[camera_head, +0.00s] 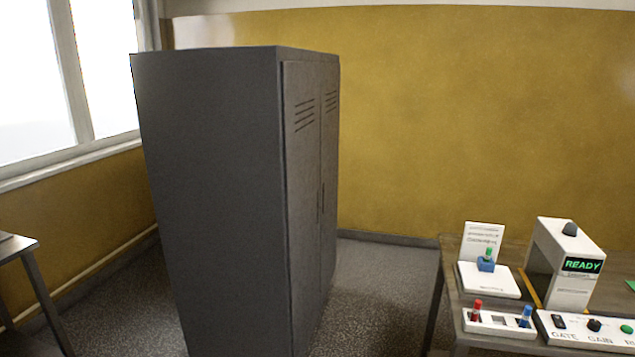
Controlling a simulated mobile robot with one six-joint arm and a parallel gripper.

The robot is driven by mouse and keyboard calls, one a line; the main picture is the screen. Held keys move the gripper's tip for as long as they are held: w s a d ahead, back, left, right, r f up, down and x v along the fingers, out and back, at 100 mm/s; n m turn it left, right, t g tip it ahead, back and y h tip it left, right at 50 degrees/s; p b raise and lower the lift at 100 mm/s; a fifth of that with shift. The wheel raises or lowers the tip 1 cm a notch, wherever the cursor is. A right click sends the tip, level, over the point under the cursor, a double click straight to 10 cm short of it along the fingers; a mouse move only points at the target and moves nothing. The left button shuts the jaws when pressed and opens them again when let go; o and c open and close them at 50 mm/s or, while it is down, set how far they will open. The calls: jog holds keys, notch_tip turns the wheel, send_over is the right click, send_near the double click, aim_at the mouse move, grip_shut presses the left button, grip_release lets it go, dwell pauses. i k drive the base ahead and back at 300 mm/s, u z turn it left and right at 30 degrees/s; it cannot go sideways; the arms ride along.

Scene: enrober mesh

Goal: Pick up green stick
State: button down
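The green stick (488,253) is small and stands upright in a blue block (486,265). The block sits on a white base plate (490,280) on the table at the lower right. A white card (482,240) with print stands just behind it. My gripper is not in view, so I cannot see its state.
A tall dark grey locker (215,200) fills the middle left. On the table (452,290) are a white holder (498,323) with a red (477,310) and a blue stick (525,316), a "READY" machine (570,262) and a knob panel (590,335). Floor (385,280) between locker and table is clear.

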aim_at(487, 255)
jog(key=z, duration=3.7)
jog(key=i, duration=0.1)
jog(key=u, duration=2.15)
jog(key=i, duration=0.95)
jog(key=u, duration=1)
